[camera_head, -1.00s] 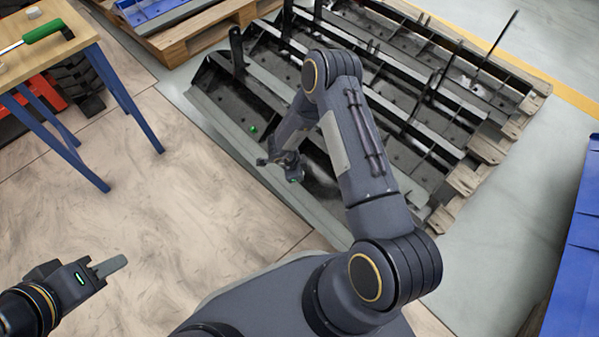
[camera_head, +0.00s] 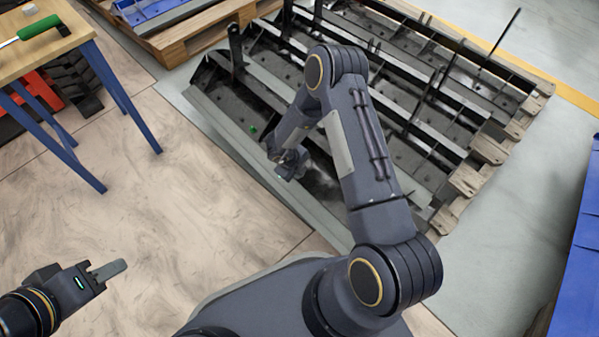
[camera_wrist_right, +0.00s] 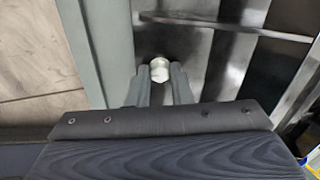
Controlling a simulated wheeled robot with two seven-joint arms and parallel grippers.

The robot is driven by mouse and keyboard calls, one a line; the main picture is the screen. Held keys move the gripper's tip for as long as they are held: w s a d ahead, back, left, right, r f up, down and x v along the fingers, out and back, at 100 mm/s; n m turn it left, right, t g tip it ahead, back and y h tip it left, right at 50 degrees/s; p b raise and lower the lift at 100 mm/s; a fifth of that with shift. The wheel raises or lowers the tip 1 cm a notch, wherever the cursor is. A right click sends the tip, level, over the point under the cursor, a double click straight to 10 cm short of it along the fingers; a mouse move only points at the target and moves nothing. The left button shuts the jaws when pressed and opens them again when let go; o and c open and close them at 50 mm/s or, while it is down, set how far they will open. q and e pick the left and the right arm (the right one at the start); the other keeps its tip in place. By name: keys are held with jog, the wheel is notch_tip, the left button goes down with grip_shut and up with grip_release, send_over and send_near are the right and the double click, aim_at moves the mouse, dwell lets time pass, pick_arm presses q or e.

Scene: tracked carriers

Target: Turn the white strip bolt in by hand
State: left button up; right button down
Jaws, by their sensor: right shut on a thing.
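A white bolt head (camera_wrist_right: 159,70) shows in the right wrist view, between the two fingertips of my right gripper (camera_wrist_right: 160,78). The fingers are shut on it from both sides. It sits over the dark metal carrier (camera_wrist_right: 215,60); its shank is hidden. In the head view my right gripper (camera_head: 289,164) is small and dark, low over the near left part of the black carrier (camera_head: 222,100), and the bolt cannot be made out there. My left gripper (camera_head: 107,271) is over bare floor at the lower left, seen side-on, with no object visible at it.
A small green spot (camera_head: 253,128) shows on the carrier left of my right gripper. Upright ribs and posts stand on the carrier. A workbench (camera_head: 70,38) with a green-handled tool (camera_head: 40,27) is at the upper left.

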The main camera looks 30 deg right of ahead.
jog(key=c, duration=1.4)
grip_release()
jog(key=shift+c, duration=0.2)
